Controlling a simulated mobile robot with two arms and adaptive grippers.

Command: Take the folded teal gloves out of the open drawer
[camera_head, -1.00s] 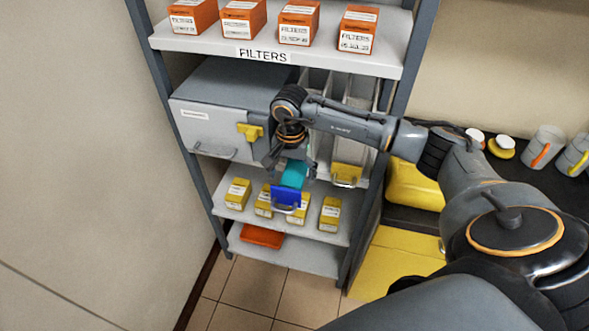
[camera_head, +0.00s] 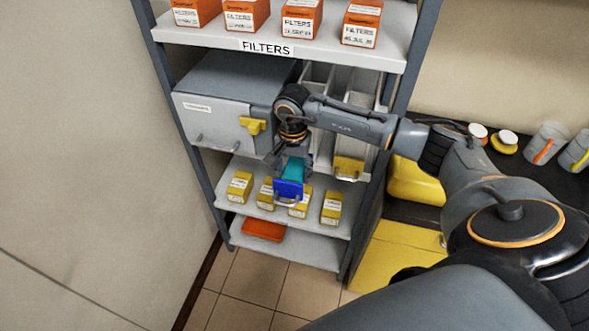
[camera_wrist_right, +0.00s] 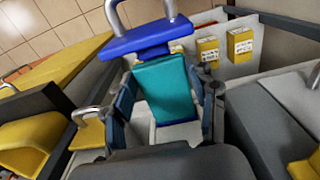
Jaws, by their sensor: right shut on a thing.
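The folded teal gloves (camera_head: 293,168) are in the open drawer with the blue front (camera_head: 288,190) and metal handle, on the shelf unit. In the right wrist view the gloves (camera_wrist_right: 163,88) show as a teal block just behind the blue drawer front (camera_wrist_right: 140,38). My right gripper (camera_head: 292,161) reaches down over the drawer. In the wrist view its two fingers (camera_wrist_right: 165,102) stand on either side of the gloves, shut on them. The gloves are still at drawer level, and their underside is hidden. My left gripper is not in view.
A grey box with a yellow latch (camera_head: 252,126) stands left of my gripper. A bin with a yellow front (camera_head: 348,168) is close on the right. Yellow boxes (camera_head: 332,208) stand on the shelf below, and filter boxes (camera_head: 301,18) on the shelf above.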

